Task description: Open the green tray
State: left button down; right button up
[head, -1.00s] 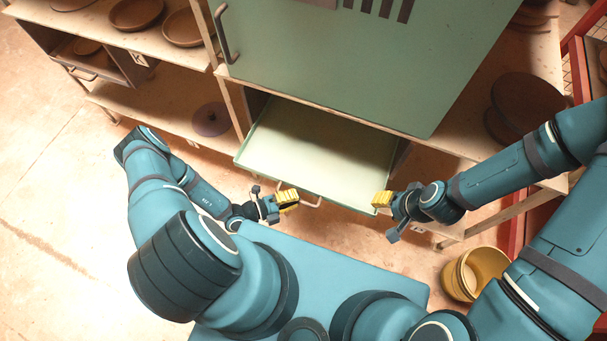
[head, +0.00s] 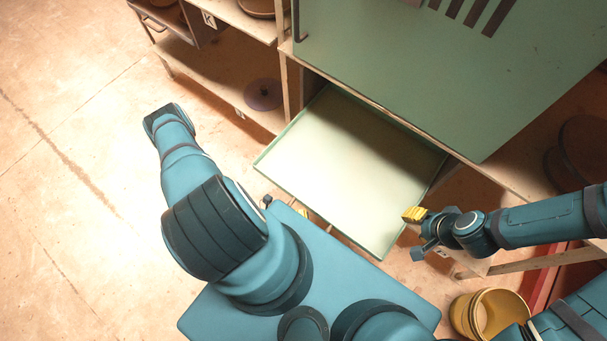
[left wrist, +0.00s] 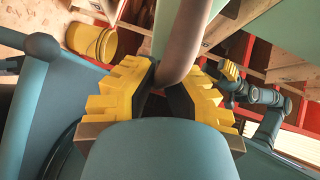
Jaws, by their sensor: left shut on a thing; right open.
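The green tray (head: 345,165) is pulled well out from under the big green cabinet and looks empty. Its front edge is close to my body. In the left wrist view my left gripper (left wrist: 167,78) has its yellow fingers closed around a brownish bar handle (left wrist: 184,38). In the head view this gripper is mostly hidden behind my own arm and body, with a bit of yellow showing at the tray's front. My right gripper (head: 415,214) is open and empty beside the tray's right edge; I cannot tell whether it touches.
The green cabinet (head: 450,75) stands above the tray. Shelves with brown dishes stand at the upper left, with a purple-grey disc (head: 263,94) on the lower one. A yellow bucket (head: 490,312) is at the lower right. The floor at left is clear.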

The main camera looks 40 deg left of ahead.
pick_arm(q)
jog(key=c, duration=1)
grip_release()
jog(key=shift+d, duration=0.1)
jog(key=v, duration=1.2)
